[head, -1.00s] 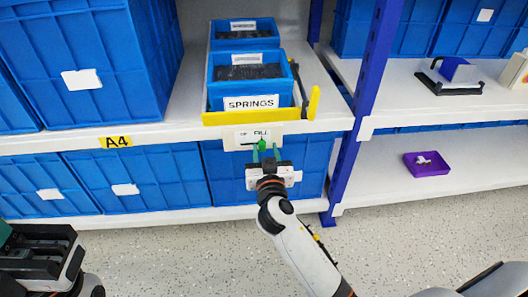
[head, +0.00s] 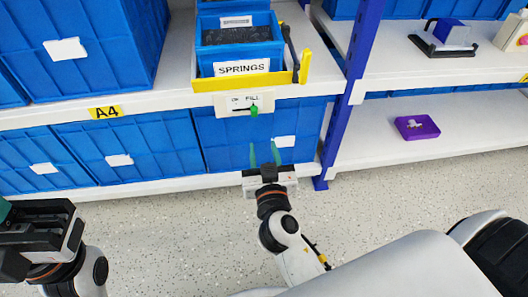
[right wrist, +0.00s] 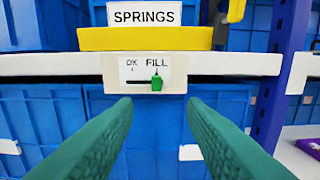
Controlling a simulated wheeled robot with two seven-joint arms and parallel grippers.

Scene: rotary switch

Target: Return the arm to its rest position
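The rotary switch is a small cream plate (head: 234,105) on the front edge of the shelf, marked OK and FILL. Its green knob (head: 254,111) is under the word FILL, and the knob also shows in the right wrist view (right wrist: 156,84). My right gripper (head: 264,153) is open and empty, with its green fingers below and apart from the knob. The fingers (right wrist: 160,112) also stand well apart in the right wrist view. My left gripper (head: 40,232) is at the lower left edge, away from the switch; its fingertips are not clearly seen.
A blue SPRINGS bin (head: 238,58) sits behind a yellow lip (head: 225,86) above the switch. Blue crates (head: 50,165) fill the lower shelf. A blue post (head: 345,115) stands to the right. A purple tray (head: 417,127) is on the right shelf. The speckled floor in front is clear.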

